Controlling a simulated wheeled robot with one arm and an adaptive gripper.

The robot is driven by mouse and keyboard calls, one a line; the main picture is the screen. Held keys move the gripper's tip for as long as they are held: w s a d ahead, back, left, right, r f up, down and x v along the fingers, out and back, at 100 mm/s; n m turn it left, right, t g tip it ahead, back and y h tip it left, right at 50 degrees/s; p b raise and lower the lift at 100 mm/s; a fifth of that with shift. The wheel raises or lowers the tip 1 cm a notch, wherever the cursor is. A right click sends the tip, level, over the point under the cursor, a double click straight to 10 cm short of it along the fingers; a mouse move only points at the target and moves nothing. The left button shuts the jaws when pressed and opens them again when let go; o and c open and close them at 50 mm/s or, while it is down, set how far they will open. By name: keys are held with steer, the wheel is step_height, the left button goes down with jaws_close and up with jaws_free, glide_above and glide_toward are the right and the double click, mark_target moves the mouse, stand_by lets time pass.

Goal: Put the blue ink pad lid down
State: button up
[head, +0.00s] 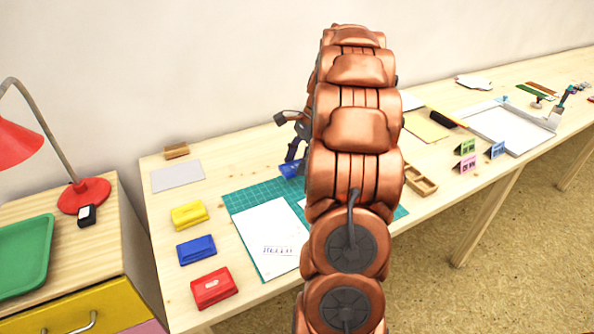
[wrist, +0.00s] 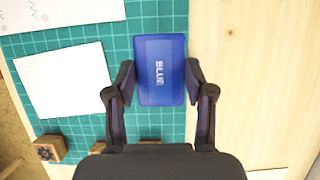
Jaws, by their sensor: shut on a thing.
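The blue ink pad lid (wrist: 160,85) is a flat blue rectangle with white lettering, between the two fingers of my gripper (wrist: 160,75) in the wrist view. My gripper is shut on its two long sides. In the head view, the lid (head: 290,169) shows as a small blue patch under my gripper (head: 293,152), near the back edge of the green cutting mat (head: 240,199). My arm hides part of this spot, and I cannot tell whether the lid touches the mat. A blue ink pad (head: 196,249) sits on the table, left of the mat.
A yellow pad (head: 189,215) and a red pad (head: 213,287) flank the blue pad in a row. White paper (head: 268,235) lies on the mat. Wooden stamps (wrist: 49,148) stand near the mat's edge in the wrist view. Bare wood (wrist: 245,90) lies right of the lid there.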

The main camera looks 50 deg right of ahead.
mark_target(297, 180)
steer(key=shift+f, duration=1.75)
steer(key=shift+f, duration=0.1)
steer(key=o, duration=0.8)
steer(key=v, duration=1.2)
steer(key=shift+a, duration=0.1)
